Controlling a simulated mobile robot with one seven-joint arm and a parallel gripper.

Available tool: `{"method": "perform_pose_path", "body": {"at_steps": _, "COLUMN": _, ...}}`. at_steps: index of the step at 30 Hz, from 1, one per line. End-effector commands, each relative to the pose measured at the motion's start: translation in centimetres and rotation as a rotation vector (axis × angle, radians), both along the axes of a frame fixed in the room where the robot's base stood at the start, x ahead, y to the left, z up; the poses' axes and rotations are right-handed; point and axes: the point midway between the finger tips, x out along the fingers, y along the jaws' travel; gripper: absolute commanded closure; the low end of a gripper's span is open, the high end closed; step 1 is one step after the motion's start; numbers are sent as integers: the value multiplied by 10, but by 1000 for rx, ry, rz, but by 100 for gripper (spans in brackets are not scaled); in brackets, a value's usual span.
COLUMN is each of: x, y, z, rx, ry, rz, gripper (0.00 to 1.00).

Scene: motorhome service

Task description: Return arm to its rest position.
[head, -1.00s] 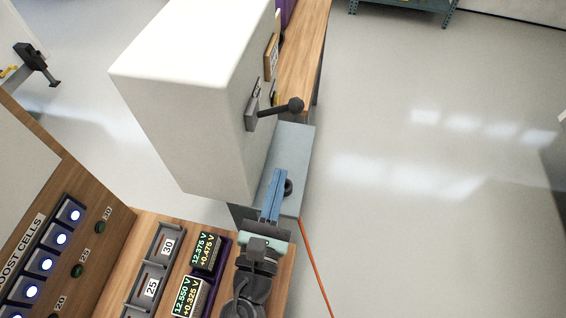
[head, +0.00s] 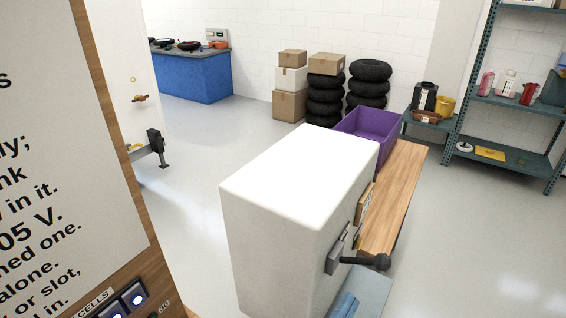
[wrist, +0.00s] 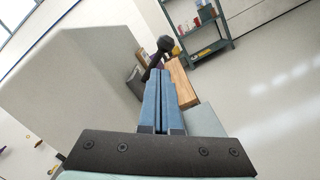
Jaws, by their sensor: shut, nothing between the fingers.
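My gripper (wrist: 161,75) has long blue fingers, shut together with nothing between them. The rest of my arm is out of that frame. The fingers are close to the white cabinet (head: 295,190), below its black-knobbed lever (head: 365,261). In the wrist view the lever's knob (wrist: 165,43) appears just beyond the fingertips; I cannot tell the exact gap.
A wooden bench (head: 396,195) with a purple bin (head: 370,137) stands behind the cabinet. A wooden panel with a text sheet (head: 60,150) fills the left. Tyres (head: 325,99), boxes (head: 291,105) and a shelf (head: 510,105) stand farther back. The floor at right is clear.

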Motion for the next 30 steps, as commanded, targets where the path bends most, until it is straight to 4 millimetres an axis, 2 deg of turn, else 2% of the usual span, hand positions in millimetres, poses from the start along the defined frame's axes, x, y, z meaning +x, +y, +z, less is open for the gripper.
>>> {"method": "perform_pose_path", "body": {"at_steps": 1, "x": 15, "y": -1, "z": 31, "rx": 147, "ry": -129, "rz": 20, "gripper": 100}}
{"method": "perform_pose_path", "body": {"at_steps": 3, "x": 32, "y": 1, "z": 70, "rx": 383, "ry": -309, "rz": 70, "gripper": 100}}
{"method": "perform_pose_path", "body": {"at_steps": 5, "x": 44, "y": 5, "z": 106, "rx": 582, "ry": -459, "rz": 130, "gripper": 100}}
{"method": "perform_pose_path", "body": {"at_steps": 8, "x": 56, "y": 16, "z": 170, "rx": 908, "ry": -693, "rz": 266, "gripper": 100}}
{"method": "perform_pose_path", "body": {"at_steps": 9, "x": 58, "y": 21, "z": 197, "rx": 1037, "ry": -778, "rz": 332, "gripper": 100}}
{"method": "perform_pose_path", "body": {"at_steps": 11, "x": 57, "y": 30, "z": 240, "rx": 1227, "ry": -896, "rz": 445, "gripper": 100}}
{"method": "perform_pose_path", "body": {"at_steps": 12, "x": 54, "y": 37, "z": 269, "rx": 1351, "ry": -966, "rz": 531, "gripper": 100}}
{"method": "perform_pose_path", "body": {"at_steps": 14, "x": 44, "y": 49, "z": 312, "rx": 1536, "ry": -1051, "rz": 672, "gripper": 100}}
{"method": "perform_pose_path", "body": {"at_steps": 15, "x": 36, "y": 56, "z": 339, "rx": 1650, "ry": -1091, "rz": 770, "gripper": 100}}
{"method": "perform_pose_path", "body": {"at_steps": 18, "x": 9, "y": 75, "z": 396, "rx": 1897, "ry": -1137, "rz": 1004, "gripper": 100}}
{"method": "perform_pose_path", "body": {"at_steps": 21, "x": -18, "y": 90, "z": 435, "rx": 2074, "ry": -1127, "rz": 1193, "gripper": 100}}
{"method": "perform_pose_path", "body": {"at_steps": 24, "x": -38, "y": 99, "z": 458, "rx": 2183, "ry": -1096, "rz": 1318, "gripper": 100}}
{"method": "perform_pose_path", "body": {"at_steps": 30, "x": -49, "y": 105, "z": 469, "rx": 2250, "ry": -1065, "rz": 1389, "gripper": 100}}
